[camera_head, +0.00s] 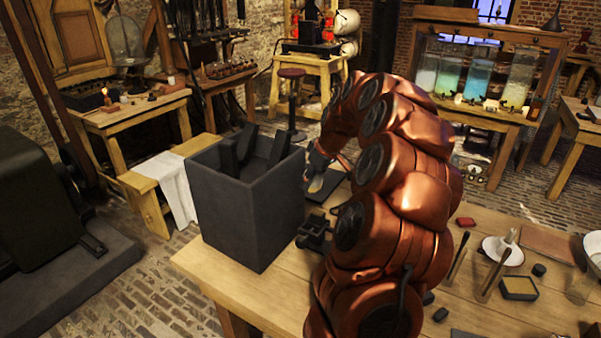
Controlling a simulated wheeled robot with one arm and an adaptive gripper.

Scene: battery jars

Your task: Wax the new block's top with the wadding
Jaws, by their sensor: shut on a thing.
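My gripper (318,172) points down beside the right side of the grey box, partly hidden by my copper arm. It is shut on a small pale yellowish thing (316,185), which looks like the wadding. The pale thing is at or just above a dark flat piece (333,184) on the table; I cannot tell whether they touch. A small black blocky piece (315,229) stands nearer, between the box and my arm. I cannot tell which dark piece is the new block, and no waxed surface can be made out.
A tall open grey box (245,215) with dark slabs inside stands at the table's left edge.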

